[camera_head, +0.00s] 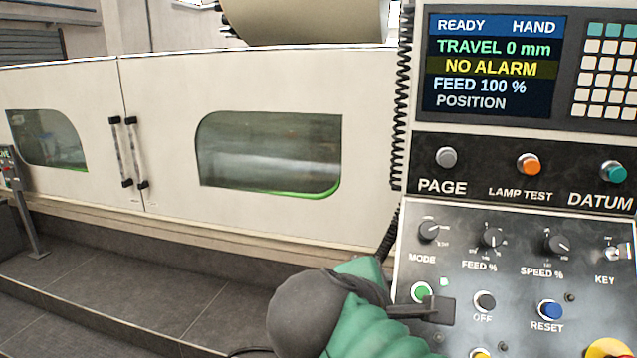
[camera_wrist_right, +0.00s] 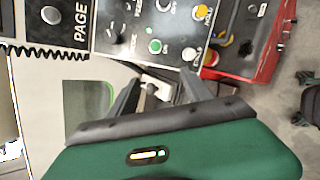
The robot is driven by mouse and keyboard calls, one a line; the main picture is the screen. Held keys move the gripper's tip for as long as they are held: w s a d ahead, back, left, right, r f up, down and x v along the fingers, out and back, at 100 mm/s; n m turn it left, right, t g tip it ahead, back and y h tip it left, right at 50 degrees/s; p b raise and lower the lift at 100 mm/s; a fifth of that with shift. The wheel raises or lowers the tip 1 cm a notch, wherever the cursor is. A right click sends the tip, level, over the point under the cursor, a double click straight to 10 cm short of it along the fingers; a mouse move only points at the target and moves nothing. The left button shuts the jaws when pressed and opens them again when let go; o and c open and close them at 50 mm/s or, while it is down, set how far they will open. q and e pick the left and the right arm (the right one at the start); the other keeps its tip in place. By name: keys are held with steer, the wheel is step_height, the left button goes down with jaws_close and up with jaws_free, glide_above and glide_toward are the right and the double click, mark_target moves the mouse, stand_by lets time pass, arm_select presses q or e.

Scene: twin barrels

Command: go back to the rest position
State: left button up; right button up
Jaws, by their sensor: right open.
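My right gripper (camera_head: 440,308) is in front of the lower left of the control panel (camera_head: 405,250) in the head view. Its dark finger overlaps the area just below the lit green button (camera_head: 421,292). In the right wrist view my right gripper (camera_wrist_right: 162,78) has its two fingers spread apart, with nothing held between them. The green button (camera_wrist_right: 155,46) shows beyond the fingertips there. I cannot tell whether a finger touches the panel. My left gripper is in neither view.
The screen (camera_head: 490,65) reads READY, HAND, TRAVEL 0 mm, NO ALARM. A coiled cable (camera_head: 399,110) hangs along the panel's left edge. The cream machine enclosure (camera_head: 160,100) has closed doors. A red cabinet (camera_wrist_right: 258,45) stands beside the panel. Grey floor (camera_head: 130,290) at left is open.

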step_height(320, 180, down, 27)
steer(key=s+d+m+g+y+b, duration=0.25)
steer(key=m+g+b, duration=0.2)
steer(key=m, duration=0.25)
arm_select(q)
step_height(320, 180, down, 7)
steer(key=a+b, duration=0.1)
steer(key=b, duration=0.1)
arm_select(e)
steer(key=s+d+f+m+y, duration=0.1)
steer(key=s+d+f+m, duration=0.1)
steer(key=f, duration=0.4)
steer(key=s+d+f+m+g+y, duration=0.1)
steer(key=s+d+f+m, duration=0.1)
steer(key=s+f+m, duration=0.2)
steer(key=s+d+f+m+g+y, duration=0.1)
steer(key=s+d+f+m, duration=0.1)
steer(key=f+m, duration=0.3)
step_height(320, 180, down, 3)
steer(key=shift+s+r+m, duration=0.15)
steer(key=shift+s+m, duration=0.15)
steer(key=shift+s, duration=0.15)
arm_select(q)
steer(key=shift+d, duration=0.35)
arm_select(e)
steer(key=shift+d, duration=0.35)
